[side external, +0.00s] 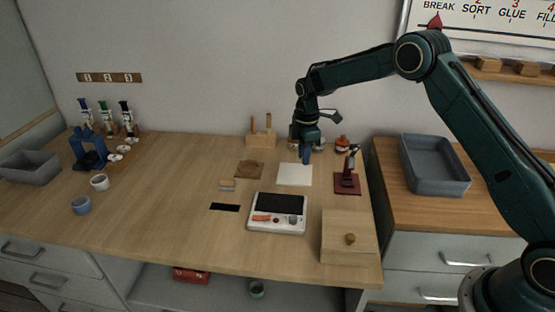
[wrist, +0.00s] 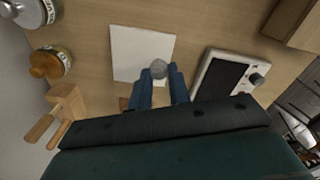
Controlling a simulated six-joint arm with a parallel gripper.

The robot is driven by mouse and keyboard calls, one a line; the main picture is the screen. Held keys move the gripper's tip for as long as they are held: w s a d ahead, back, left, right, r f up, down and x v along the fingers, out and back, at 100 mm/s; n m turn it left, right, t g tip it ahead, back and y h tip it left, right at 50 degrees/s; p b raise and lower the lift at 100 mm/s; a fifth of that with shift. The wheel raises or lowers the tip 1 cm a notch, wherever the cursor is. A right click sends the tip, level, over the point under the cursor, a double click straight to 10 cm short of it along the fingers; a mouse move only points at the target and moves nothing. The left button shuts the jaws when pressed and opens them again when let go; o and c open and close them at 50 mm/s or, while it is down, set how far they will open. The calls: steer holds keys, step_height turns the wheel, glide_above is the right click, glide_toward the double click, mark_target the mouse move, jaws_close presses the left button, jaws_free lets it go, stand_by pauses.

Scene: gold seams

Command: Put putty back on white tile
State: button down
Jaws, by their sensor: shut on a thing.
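The white tile (side external: 294,175) lies flat on the wooden bench; it also shows in the wrist view (wrist: 133,48). My gripper (side external: 305,158) points down at the back edge of the tile in the side view. In the wrist view my gripper (wrist: 159,74) has its blue fingers shut on a small round grey lump, the putty (wrist: 158,68). The putty overlaps the lower right part of the tile in that view; I cannot tell whether it touches the tile. In the side view the fingers hide the putty.
A white device with a dark panel (side external: 277,213) stands in front of the tile. A dark red stand (side external: 347,183) is to the right, and a wooden holder (side external: 262,137) and jars (side external: 342,144) are behind. A wooden box (side external: 347,237) sits at the front right. The left bench middle is clear.

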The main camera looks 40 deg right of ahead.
mark_target(302, 180)
steer(key=shift+f, duration=3.4)
steer(key=shift+f, duration=0.15)
steer(key=c, duration=1.3)
jaws_free()
steer(key=shift+r, duration=0.2)
step_height(302, 180, up, 11)
steer(key=shift+f, duration=0.1)
steer(key=shift+r, duration=0.6)
